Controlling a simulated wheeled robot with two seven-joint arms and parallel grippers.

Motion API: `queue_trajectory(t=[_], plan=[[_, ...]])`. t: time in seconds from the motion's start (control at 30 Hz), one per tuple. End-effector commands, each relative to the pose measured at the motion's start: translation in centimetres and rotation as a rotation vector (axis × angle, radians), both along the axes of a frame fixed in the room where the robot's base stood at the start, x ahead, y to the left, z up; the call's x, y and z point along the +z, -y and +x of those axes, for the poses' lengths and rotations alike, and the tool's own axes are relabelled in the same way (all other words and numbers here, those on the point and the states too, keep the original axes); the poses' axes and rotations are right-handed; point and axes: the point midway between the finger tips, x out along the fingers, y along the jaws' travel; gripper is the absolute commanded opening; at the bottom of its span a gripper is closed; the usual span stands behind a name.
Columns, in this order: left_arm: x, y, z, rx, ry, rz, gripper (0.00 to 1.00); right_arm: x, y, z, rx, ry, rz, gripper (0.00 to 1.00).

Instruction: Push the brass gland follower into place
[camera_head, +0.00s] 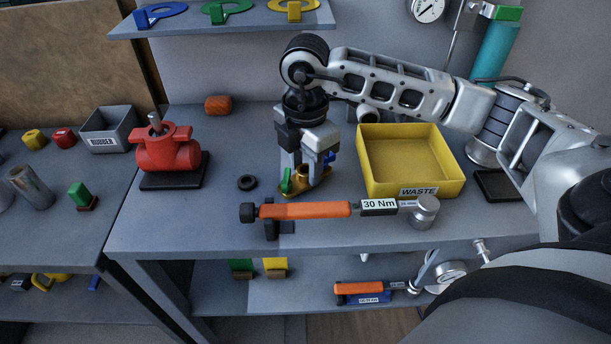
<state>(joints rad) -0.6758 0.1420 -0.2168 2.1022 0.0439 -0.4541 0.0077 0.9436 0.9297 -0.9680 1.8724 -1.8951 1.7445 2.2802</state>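The brass gland follower (318,184) sits on the grey bench near its middle, its flange partly hidden under my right gripper. My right gripper (303,178) points straight down over it, with its two fingers apart on either side of the follower's middle. Whether the fingers press on the brass cannot be told. Green and blue bits show beside the fingertips. The red valve body (168,152) stands to the left on a black base, with a grey stem (155,123) rising from its top. My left gripper is not in view.
An orange torque wrench (305,211) marked 30 Nm lies in front of the gripper. A yellow WASTE bin (445,184) stands to the right. A grey RUBBER bin (108,128) is on the left bench.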

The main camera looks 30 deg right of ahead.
Motion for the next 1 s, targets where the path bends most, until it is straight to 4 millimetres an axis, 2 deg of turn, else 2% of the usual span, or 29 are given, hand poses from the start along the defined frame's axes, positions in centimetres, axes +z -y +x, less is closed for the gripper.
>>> queue_trajectory(t=[0.03,0.1,0.13,0.43,0.57,0.73,1.0], plan=[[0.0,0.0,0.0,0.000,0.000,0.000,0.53,0.0,0.0,0.0,0.000,0.000,0.000,0.22],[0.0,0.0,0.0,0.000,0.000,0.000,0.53,0.0,0.0,0.0,0.000,0.000,0.000,0.02],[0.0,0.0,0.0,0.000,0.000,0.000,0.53,0.0,0.0,0.0,0.000,0.000,0.000,0.00],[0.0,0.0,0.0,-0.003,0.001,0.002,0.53,0.2,0.0,0.1,0.000,0.003,0.001,0.00],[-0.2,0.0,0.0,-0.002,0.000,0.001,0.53,0.9,0.0,0.1,0.000,0.004,0.000,0.00],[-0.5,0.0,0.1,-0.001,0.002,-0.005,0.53,3.3,0.0,0.1,-0.001,0.007,0.002,0.00],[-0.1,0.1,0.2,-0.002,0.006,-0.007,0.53,9.3,-3.9,-3.3,0.009,0.009,0.002,0.00]])
